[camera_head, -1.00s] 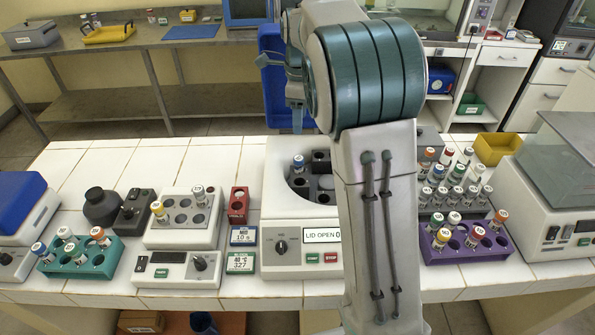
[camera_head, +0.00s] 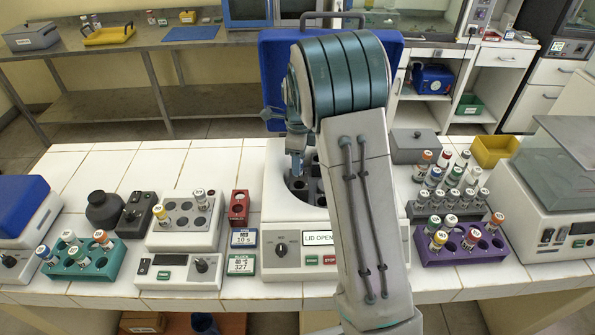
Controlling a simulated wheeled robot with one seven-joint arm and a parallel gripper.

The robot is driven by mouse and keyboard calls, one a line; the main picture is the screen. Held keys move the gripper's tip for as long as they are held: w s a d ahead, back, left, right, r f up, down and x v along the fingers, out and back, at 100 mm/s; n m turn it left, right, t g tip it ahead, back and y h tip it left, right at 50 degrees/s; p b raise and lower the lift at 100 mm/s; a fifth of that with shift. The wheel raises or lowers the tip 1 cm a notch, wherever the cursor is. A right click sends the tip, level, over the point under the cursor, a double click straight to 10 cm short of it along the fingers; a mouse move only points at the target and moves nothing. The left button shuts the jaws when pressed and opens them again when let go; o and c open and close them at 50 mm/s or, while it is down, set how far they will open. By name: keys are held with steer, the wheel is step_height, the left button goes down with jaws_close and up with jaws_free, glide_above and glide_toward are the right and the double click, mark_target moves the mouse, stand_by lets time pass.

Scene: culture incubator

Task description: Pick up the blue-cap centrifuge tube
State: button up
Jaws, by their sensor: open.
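The open centrifuge (camera_head: 285,235) stands at the middle of the white tiled bench, with its blue lid (camera_head: 268,75) raised behind my arm. My gripper (camera_head: 296,172) points down into the rotor bowl (camera_head: 283,192) at its left side and is open. It covers the spot where a blue-capped tube stands in the earlier frame, so that tube is hidden and I cannot tell whether the jaws are around it.
My arm hides the centrifuge's right side. At the right are a purple rack (camera_head: 462,256), a grey rack with several tubes (camera_head: 445,207) and a balance (camera_head: 560,190).

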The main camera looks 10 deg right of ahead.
steer(key=shift+f, duration=0.8)
steer(key=c, duration=1.1)
steer(key=shift+o, duration=0.2)
